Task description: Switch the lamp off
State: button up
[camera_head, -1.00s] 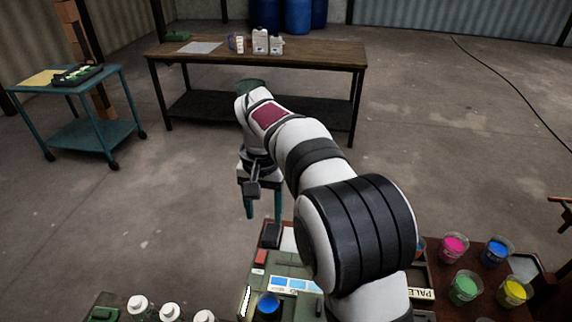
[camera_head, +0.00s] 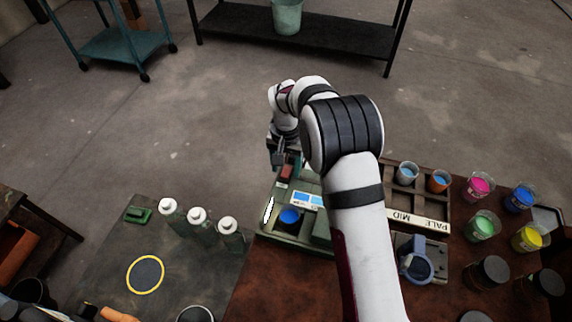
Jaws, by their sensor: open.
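A green console (camera_head: 267,228) stands at the back edge of the brown bench. A bright white strip (camera_head: 268,210) glows at its left side and may be the lit lamp. A cup of blue liquid (camera_head: 289,218) sits in the console beside the strip. A blue and white colour panel (camera_head: 307,200) lies behind the cup. A small red block (camera_head: 287,171), perhaps a switch, is at the console's far end. My gripper (camera_head: 279,159) is open just behind and above the red block; I cannot tell if it touches. My arm hides the console's right part.
Three white-capped bottles (camera_head: 197,216) stand left of the console on a dark table. A divided tray (camera_head: 405,196) holds small cups to the right. Several paint cups, including a pink one (camera_head: 478,186), stand further right.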

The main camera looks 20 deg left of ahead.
jog(key=shift+c, duration=0.3)
grip_shut()
jog(key=shift+s, duration=0.1)
jog(key=t, duration=0.2)
jog(key=s+t, duration=0.1)
jog(key=t, duration=0.1)
jog(key=shift+d+f, duration=0.1)
jog(key=shift+o, duration=0.3)
grip_release()
